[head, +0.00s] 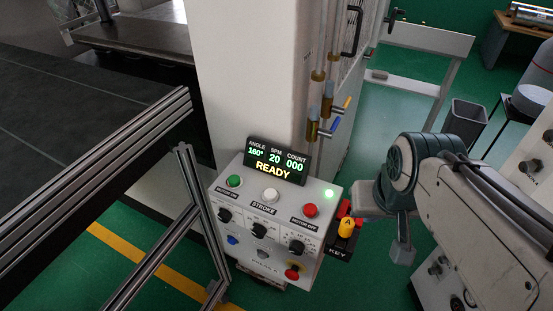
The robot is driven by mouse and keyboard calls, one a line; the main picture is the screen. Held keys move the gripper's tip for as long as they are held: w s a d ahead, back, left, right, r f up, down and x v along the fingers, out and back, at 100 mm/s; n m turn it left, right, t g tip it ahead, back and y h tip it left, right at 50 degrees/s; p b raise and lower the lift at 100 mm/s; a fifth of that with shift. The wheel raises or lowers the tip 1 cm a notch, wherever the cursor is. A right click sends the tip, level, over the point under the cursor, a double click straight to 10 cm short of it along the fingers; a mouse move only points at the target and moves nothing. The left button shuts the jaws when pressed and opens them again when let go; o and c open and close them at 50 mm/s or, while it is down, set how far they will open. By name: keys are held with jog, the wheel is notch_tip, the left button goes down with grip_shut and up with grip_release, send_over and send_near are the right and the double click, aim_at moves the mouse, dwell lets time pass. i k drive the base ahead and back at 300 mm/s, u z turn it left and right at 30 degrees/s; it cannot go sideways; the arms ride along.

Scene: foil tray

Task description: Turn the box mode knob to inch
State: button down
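The white control box (262,212) stands at the foot of a pale column, its sloped panel facing me. Three black knobs sit in a row: left (224,215), middle (259,230) and right (296,246). Their small position marks are too blurred to read, so I cannot tell which is the mode knob or where it points. The display (277,160) reads 160°, 20, 000 and READY. My arm comes in from the right, and my gripper (371,198) is right of the box, apart from the knobs. Its fingers are not clear.
Green (234,181), white (270,194) and red (310,210) buttons sit above the knobs. A red knob (292,273) is at the lower right. A yellow tag (346,228) marked A is by the KEY plate (338,253). A metal frame (190,205) stands left of the box.

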aim_at(225, 216)
jog(key=u, duration=1.05)
jog(key=k, duration=0.4)
jog(key=u, duration=0.2)
jog(key=i, duration=0.45)
jog(key=u, duration=2.45)
jog(key=k, duration=0.5)
jog(key=z, duration=1.55)
